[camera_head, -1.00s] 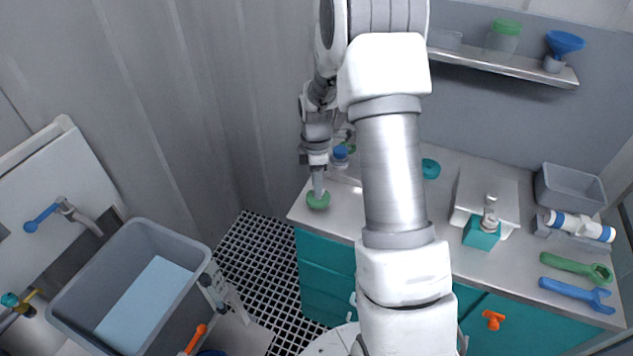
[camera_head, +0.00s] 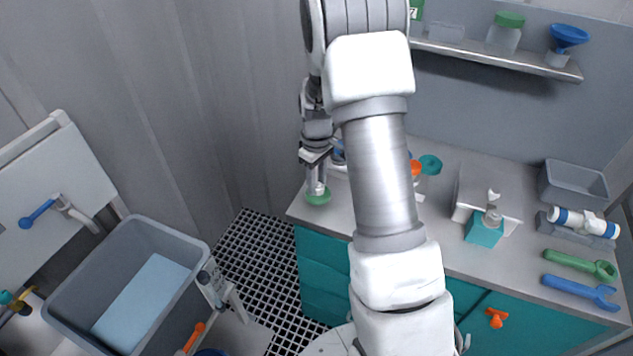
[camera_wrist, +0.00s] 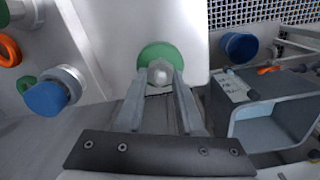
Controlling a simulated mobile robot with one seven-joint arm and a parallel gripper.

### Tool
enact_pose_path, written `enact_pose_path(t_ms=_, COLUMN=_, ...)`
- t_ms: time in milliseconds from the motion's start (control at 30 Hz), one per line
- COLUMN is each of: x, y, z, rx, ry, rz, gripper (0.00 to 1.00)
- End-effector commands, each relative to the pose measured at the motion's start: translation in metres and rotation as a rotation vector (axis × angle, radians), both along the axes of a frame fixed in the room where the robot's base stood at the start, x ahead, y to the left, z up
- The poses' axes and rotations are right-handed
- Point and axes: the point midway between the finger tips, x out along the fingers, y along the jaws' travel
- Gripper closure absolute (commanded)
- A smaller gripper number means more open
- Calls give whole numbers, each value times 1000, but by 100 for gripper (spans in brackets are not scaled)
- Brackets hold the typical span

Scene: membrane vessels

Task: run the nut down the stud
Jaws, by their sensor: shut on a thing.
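A green round base (camera_head: 319,198) sits at the far-left corner of the grey worktop, and it also shows in the wrist view (camera_wrist: 151,54). In the wrist view a pale metal nut (camera_wrist: 160,72) is over this base, between the tips of my gripper (camera_wrist: 162,78). My gripper is shut on the nut, pointing down at the base in the head view (camera_head: 316,188). The stud is hidden by the nut and fingers, so I cannot tell how far down the nut sits.
A blue-capped part (camera_wrist: 47,98) is at left in the wrist view.

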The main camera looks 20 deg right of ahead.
Motion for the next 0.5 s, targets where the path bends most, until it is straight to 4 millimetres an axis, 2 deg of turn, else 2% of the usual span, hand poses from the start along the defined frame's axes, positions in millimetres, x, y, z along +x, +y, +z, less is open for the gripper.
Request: enact_pose_path(t_ms=500, x=-5, y=6, z=-1, rx=5, ry=17, rz=-699, gripper=100)
